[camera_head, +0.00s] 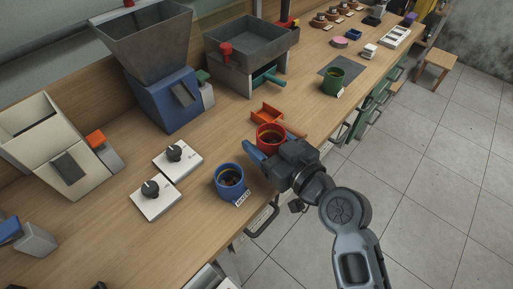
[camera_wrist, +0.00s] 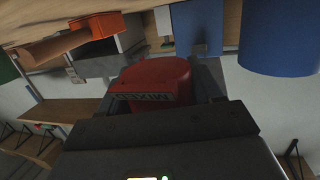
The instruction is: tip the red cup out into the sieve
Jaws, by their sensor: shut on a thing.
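The red cup (camera_head: 270,136) is upright near the front edge of the bench, its open top showing dark contents. My gripper (camera_head: 266,148) reaches in from the front right and is shut on the cup. The grey open-topped box with a red knob and teal handle (camera_head: 240,62), apparently the sieve, stands farther back, above the cup in the head view. Its inside looks empty.
An orange scoop (camera_head: 266,113) lies just behind the cup. A blue cup (camera_head: 229,177) stands to the left, and a green cup (camera_head: 333,82) on a dark mat stands to the right. A blue machine with a grey hopper (camera_head: 146,40) stands left of the sieve. Bench lies clear between scoop and sieve.

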